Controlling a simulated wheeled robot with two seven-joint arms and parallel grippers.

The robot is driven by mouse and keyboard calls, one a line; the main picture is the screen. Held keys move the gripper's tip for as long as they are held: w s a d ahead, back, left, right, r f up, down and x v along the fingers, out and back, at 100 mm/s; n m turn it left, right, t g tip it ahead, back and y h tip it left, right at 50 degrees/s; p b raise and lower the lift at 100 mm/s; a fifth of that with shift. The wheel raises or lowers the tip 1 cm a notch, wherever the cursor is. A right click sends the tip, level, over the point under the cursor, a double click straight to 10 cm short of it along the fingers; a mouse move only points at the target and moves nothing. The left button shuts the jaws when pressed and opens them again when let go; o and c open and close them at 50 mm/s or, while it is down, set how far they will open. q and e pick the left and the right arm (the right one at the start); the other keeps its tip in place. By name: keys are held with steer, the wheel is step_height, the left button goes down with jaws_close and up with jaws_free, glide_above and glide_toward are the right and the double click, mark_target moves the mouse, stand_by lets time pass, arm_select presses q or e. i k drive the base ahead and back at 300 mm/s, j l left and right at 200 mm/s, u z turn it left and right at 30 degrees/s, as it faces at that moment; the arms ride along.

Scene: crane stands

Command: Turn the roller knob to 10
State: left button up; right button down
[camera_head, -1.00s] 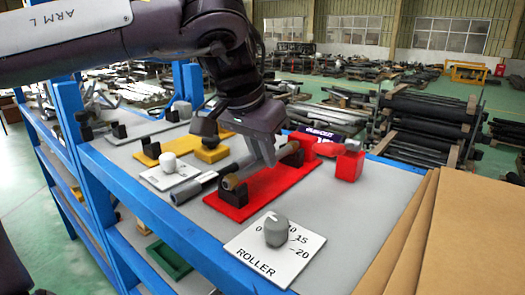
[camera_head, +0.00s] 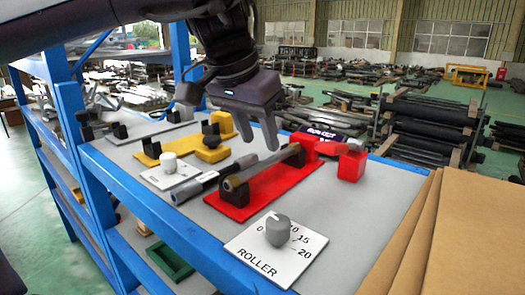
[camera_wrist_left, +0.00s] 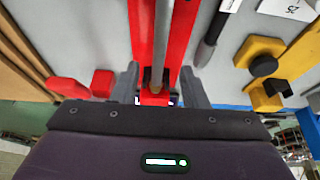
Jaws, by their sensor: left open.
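The grey roller knob (camera_head: 277,231) stands on a white plate (camera_head: 262,257) marked ROLLER, at the front of the shelf top. Its scale shows 0, 10, 15 and 20. A pale mark on the knob faces the far left side of the dial, but its exact reading is too small to tell. My left gripper (camera_head: 258,139) is open and empty above the red stand, well behind the knob. In the left wrist view, its fingers (camera_wrist_left: 160,92) lie on either side of the line of a grey rod. My right gripper is not in view.
The grey rod (camera_head: 262,168) lies across the red stand (camera_head: 238,207). A red block (camera_head: 351,166) stands to its right. A second knob (camera_head: 169,162) and yellow blocks (camera_head: 212,153) are farther left. Brown boards (camera_head: 450,225) stand at right. Space above the roller knob is clear.

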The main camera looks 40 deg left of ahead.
mark_target(277, 231)
steer(key=k, duration=1.5)
